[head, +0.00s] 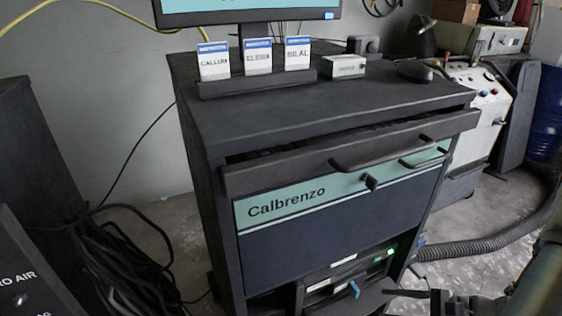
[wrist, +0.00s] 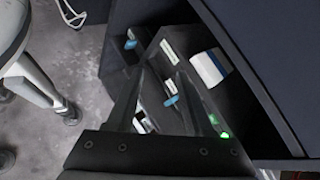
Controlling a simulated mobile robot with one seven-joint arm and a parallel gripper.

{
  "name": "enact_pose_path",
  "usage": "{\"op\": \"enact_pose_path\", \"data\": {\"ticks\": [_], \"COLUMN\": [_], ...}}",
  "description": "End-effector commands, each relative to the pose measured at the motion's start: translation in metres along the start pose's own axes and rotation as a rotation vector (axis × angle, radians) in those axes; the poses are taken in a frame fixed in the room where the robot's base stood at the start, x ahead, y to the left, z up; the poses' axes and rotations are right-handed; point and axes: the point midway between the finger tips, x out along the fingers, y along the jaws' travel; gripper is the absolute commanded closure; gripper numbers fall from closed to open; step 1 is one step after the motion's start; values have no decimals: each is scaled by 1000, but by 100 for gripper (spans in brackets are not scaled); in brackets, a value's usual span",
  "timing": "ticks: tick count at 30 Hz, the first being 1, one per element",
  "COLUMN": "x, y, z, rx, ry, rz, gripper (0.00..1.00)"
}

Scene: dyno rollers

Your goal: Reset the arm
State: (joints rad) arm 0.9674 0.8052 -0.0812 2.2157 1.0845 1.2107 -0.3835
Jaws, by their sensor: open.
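My gripper (head: 408,288) shows at the lower right of the head view, in front of the cabinet's low open bay. It is open, and I see nothing held in it. In the wrist view, a dark plate with screws fills the bottom edge. Beyond it is the bay (wrist: 188,40), with blue-tipped parts (wrist: 171,100), a white and blue object (wrist: 207,68) and a green light (wrist: 223,135). I cannot tell whether my fingers touch anything there. My arm (head: 540,275) enters from the right edge.
The Calbrenzo cabinet (head: 340,235) has its top drawer (head: 290,172) slightly open, with a protruding handle (head: 380,155). Name cards (head: 258,57) and a monitor stand on top. A ribbed hose (head: 490,245) runs along the floor at right. Black cables (head: 110,260) lie at left.

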Motion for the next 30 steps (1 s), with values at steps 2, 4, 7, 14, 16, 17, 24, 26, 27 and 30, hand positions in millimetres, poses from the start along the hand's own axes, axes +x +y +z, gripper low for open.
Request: {"op": "enact_pose_path", "data": {"ticks": [2, 4, 7, 14, 16, 17, 24, 26, 27, 30], "x": [1, 1, 1, -2, -4, -5, -14, -16, -18, -23], "y": [-9, -14, -21, -33, -36, -38, -48, -49, -49, -48], "z": [20, 36, 60, 111, 126, 133, 187, 200, 210, 234], "rx": [-115, -210, -348, -677, -781, -825, -1183, -1268, -1321, -1443], "ry": [23, 42, 72, 151, 179, 190, 291, 319, 337, 384], "rz": [92, 168, 272, 481, 535, 557, 696, 721, 735, 764], "gripper": [48, 48, 48, 48, 48, 48, 48, 48, 48, 48]}}
